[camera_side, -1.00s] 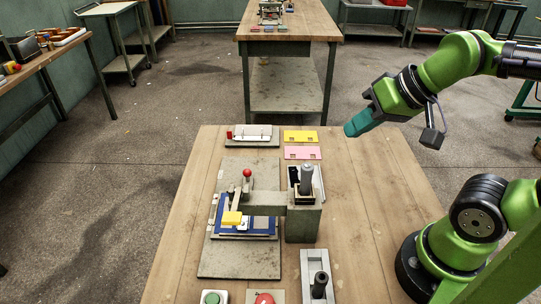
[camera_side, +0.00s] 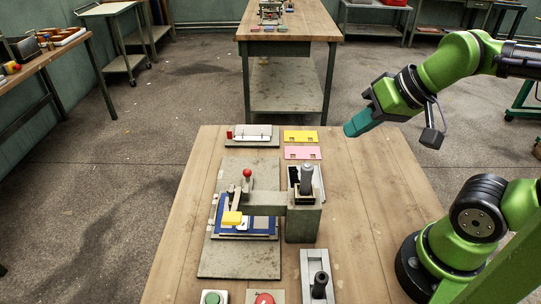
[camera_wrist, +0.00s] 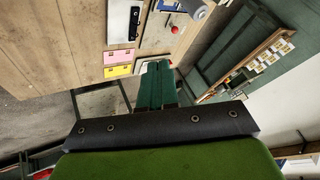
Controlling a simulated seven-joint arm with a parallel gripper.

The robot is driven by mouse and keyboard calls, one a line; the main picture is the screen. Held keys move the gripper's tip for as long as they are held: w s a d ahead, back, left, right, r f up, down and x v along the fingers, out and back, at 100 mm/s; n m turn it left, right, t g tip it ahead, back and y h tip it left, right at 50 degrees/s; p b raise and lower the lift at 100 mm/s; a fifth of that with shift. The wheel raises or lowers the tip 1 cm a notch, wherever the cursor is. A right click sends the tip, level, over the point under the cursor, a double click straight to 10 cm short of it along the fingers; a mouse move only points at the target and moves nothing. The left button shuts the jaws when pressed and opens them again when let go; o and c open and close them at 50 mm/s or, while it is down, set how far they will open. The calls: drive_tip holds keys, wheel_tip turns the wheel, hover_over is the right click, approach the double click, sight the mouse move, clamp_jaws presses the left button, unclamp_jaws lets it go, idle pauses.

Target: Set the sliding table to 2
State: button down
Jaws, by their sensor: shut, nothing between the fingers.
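The feeder stands on a grey base plate (camera_side: 238,262) on the wooden bench. A blue plate (camera_side: 262,233) with a white card (camera_side: 243,225) lies on it, with a yellow block (camera_side: 232,217) over the card. I cannot tell for sure which part is the sliding table, and no number is readable. A red ball knob (camera_side: 247,173) stands above the feeder; a red knob also shows in the wrist view (camera_wrist: 174,29). My gripper (camera_side: 352,129) is shut and empty, in the air to the right of the feeder's far end. Its teal fingers (camera_wrist: 155,68) show in the wrist view.
A grey cylinder (camera_side: 306,174) stands at the feeder's right-hand housing. Yellow (camera_side: 300,136) and pink (camera_side: 302,153) cards lie behind it. A black handle (camera_side: 320,285) in a grey block, a green button (camera_side: 212,298) and a red button (camera_side: 265,299) are at the front.

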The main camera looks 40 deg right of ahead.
idle(0.3)
drive_tip(key=c, duration=1.7)
unclamp_jaws()
drive_tip(key=shift+o, duration=1.3)
drive_tip(key=shift+w+f, duration=0.1)
drive_tip(key=shift+f, duration=0.3)
drive_tip(key=o, duration=0.5)
drive_tip(key=w+a+f+g, duration=0.1)
drive_tip(key=w+g, duration=0.2)
drive_tip(key=w, duration=0.4)
drive_tip(key=shift+w+a, duration=0.2)
drive_tip(key=shift+w, duration=0.2)
drive_tip(key=m+g, duration=0.3)
hover_over(248, 170)
drive_tip(key=s+d, duration=0.2)
drive_tip(key=d, duration=0.1)
drive_tip(key=shift+d+x, duration=0.3)
drive_tip(key=shift+x, duration=1.4)
drive_tip(key=x, duration=1.6)
drive_tip(key=shift+c, duration=0.5)
clamp_jaws()
